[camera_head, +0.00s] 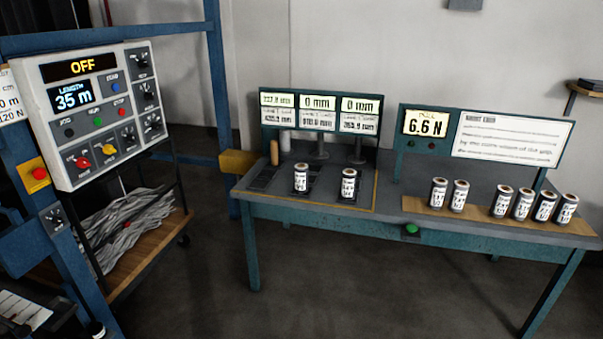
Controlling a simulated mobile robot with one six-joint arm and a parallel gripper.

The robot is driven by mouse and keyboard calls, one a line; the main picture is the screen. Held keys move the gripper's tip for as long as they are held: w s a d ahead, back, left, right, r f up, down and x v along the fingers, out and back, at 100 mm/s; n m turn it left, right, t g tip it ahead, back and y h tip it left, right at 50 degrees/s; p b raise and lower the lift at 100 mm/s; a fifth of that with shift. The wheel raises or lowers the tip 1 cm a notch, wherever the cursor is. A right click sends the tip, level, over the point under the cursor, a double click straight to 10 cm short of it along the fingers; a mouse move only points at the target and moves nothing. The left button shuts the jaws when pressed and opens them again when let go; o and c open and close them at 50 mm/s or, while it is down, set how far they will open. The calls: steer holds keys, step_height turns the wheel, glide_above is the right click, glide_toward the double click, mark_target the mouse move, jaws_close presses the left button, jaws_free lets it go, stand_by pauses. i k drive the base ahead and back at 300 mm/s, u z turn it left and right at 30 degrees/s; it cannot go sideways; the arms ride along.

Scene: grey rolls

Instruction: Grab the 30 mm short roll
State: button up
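Several short dark rolls with white labels stand upright on a teal-framed table (400,222). Two of them, a left roll (300,179) and a right roll (348,185), stand on the dark left part of the tabletop. On a brown strip (417,205) at the right stand a pair, a first roll (438,193) and a second roll (459,196), then a group of several more beginning with a third roll (501,202). The label print is too small to read, so I cannot tell which roll is the 30 mm one. My gripper is not in view.
A tan cylinder (274,153) stands behind the left rolls, near display panels (318,113). A panel reading 6.6 N (426,123) stands behind the right rolls. A control box (100,112) reading OFF and a wooden cart (135,255) are at left. Floor (320,295) before the table is clear.

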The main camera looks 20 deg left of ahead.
mark_target(300, 170)
steer(key=z, duration=0.05)
steer(key=i, duration=1.7)
steer(key=z, duration=0.5)
steer(key=k, duration=0.1)
steer(key=u, duration=2.65)
